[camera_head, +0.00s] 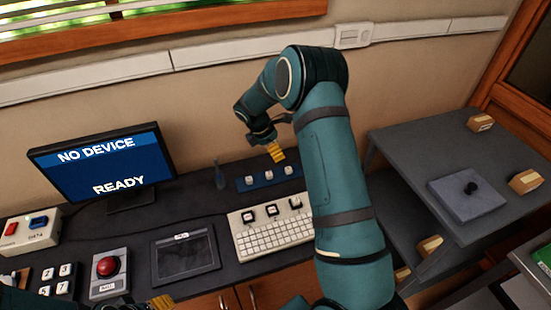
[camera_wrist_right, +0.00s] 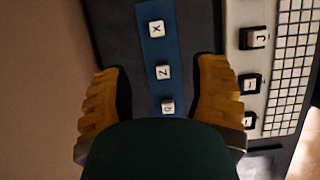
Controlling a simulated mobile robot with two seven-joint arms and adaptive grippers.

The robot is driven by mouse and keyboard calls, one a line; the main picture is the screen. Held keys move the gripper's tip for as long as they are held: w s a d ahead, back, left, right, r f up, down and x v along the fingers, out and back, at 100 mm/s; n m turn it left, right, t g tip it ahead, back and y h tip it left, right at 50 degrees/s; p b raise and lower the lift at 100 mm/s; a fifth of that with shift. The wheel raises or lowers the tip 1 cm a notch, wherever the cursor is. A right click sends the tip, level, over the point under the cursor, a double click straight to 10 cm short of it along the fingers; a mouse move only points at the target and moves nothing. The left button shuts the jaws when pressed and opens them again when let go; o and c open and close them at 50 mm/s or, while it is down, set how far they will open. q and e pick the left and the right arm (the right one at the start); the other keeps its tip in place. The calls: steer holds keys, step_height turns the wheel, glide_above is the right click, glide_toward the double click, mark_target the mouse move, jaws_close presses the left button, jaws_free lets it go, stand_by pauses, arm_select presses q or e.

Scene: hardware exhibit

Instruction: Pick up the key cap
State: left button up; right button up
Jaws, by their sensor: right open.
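Three white key caps, lettered X (camera_wrist_right: 156,28), Z (camera_wrist_right: 163,72) and a third with an unclear letter (camera_wrist_right: 168,107), stand in a row on a blue strip (camera_wrist_right: 176,45). The strip (camera_head: 241,184) lies behind the keyboard in the head view. My right gripper (camera_wrist_right: 160,80) is open and empty, with its yellow fingers on either side of the strip in the wrist view. In the head view the right gripper (camera_head: 276,152) is above the strip, apart from the caps. Part of my left gripper (camera_head: 160,303) shows at the bottom edge; most of it is hidden.
The white keyboard (camera_head: 275,237) has larger caps along its back edge. A dark tablet (camera_head: 185,258), a red button box (camera_head: 109,268) and a monitor (camera_head: 105,165) stand to the left. A grey side table (camera_head: 440,150) with small boxes is at right.

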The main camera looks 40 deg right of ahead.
mark_target(289, 168)
steer(key=x, duration=0.8)
steer(key=shift+w+d+f+b, duration=0.1)
steer(key=shift+w+f+b, duration=0.05)
steer(key=shift+f+b, duration=0.15)
steer(key=x, duration=0.5)
steer(key=shift+d, duration=0.2)
steer(key=shift+r, duration=0.1)
steer(key=c, duration=0.8)
